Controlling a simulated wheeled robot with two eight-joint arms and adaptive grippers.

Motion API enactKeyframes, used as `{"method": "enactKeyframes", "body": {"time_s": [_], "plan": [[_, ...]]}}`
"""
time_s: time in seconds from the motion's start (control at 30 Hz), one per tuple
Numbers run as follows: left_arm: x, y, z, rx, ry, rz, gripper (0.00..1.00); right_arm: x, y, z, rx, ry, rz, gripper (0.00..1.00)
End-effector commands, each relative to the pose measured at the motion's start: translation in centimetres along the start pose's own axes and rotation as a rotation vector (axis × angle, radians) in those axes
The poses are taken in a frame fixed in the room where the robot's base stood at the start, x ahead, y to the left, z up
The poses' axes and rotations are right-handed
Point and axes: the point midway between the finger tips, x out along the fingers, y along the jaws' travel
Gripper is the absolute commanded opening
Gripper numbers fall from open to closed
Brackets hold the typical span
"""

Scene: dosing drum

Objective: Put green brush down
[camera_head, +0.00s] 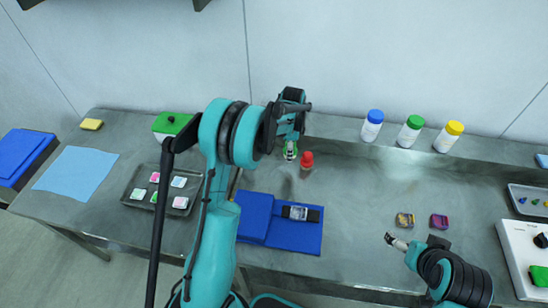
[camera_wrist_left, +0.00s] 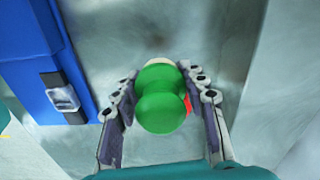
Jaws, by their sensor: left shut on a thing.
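The green brush (camera_wrist_left: 160,98) has a rounded green handle, seen end-on in the left wrist view between the two fingers of my left gripper (camera_wrist_left: 163,112), which is shut on it. In the head view the green brush (camera_head: 291,152) shows only in part at the back of the bench, under my left gripper (camera_head: 290,147). I cannot tell if its lower end touches the bench. A red brush (camera_head: 307,160) stands just to its right. My right gripper (camera_head: 394,241) is over the front right of the bench; its jaws are too small to judge.
A blue case (camera_head: 285,225) with a dark strap lies in front of the brushes. Blue, green and yellow-capped jars (camera_head: 410,131) stand on the back ledge. A tray (camera_head: 165,190) with several coloured pieces lies left. Two small containers (camera_head: 405,220) sit right.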

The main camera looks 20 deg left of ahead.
Motion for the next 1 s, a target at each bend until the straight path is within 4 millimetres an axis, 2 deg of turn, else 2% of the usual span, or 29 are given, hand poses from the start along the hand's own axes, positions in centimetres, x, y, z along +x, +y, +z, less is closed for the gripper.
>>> {"method": "enactKeyframes", "body": {"time_s": [0.1,0.3,0.47,0.73,1.0], "plan": [[1.9,-1.4,2.6,-0.003,0.0,0.0,0.11,0.5,0.0,0.3,0.0,0.0,0.0,0.87],[3.7,-2.9,5.4,0.0,0.0,0.0,0.11,0.7,0.0,0.5,0.0,0.0,0.0,0.87],[4.4,-3.1,5.9,0.002,0.0,0.0,0.11,0.8,0.0,0.6,0.0,0.0,0.0,0.87],[7.9,-3.1,5.9,0.003,0.0,0.0,0.11,1.4,0.0,1.0,0.0,0.0,0.0,0.87],[8.1,-3.1,5.9,0.003,0.0,0.0,0.11,1.4,0.0,1.0,0.0,0.0,0.0,0.87]]}}
